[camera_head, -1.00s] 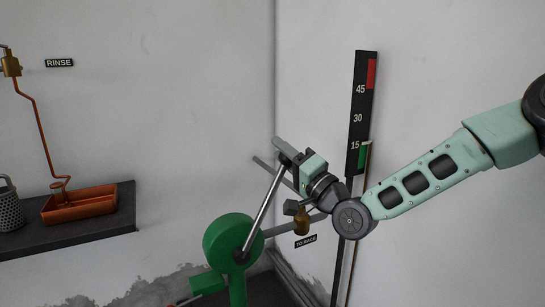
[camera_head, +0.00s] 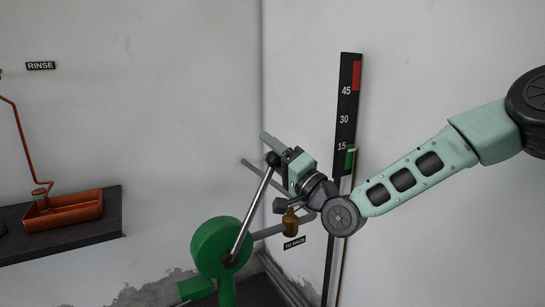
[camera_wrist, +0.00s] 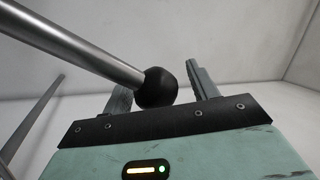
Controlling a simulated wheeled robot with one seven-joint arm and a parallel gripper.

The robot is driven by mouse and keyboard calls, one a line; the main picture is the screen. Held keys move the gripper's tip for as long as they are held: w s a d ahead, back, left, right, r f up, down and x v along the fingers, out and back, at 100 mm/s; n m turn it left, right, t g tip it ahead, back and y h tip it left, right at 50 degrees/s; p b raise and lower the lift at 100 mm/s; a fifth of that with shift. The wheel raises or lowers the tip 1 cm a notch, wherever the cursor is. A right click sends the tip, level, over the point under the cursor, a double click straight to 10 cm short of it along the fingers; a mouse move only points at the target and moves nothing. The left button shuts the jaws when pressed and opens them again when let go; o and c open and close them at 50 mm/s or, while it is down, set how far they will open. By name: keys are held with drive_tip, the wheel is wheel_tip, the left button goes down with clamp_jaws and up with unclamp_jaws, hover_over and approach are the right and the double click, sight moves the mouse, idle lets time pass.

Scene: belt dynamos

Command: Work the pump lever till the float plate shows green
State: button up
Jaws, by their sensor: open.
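The green pump (camera_head: 211,248) stands at the lower middle of the head view. Its lever (camera_head: 252,215) is a steel rod tilted up to the right, ending in a black ball knob (camera_wrist: 160,88). My gripper (camera_head: 279,152) is open around the knob. In the wrist view the knob sits between the two fingers, close to the palm, with a gap to the right finger. A tall black scale (camera_head: 345,105) on the wall reads 15, 30 and 45, with a red band on top and a green band (camera_head: 349,161) low down. A small pale pointer (camera_head: 351,150) is at the green band's top edge, near 15.
A dark shelf (camera_head: 100,232) at the left holds an orange tray (camera_head: 63,213) under a copper pipe (camera_head: 24,140). A brass fitting (camera_head: 290,224) sits by my wrist, above the "TO RACE" label (camera_head: 294,243). The wall corner is behind the pump.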

wheel_tip(320, 180, up, 9)
drive_tip(key=shift+r, duration=0.1)
idle(0.3)
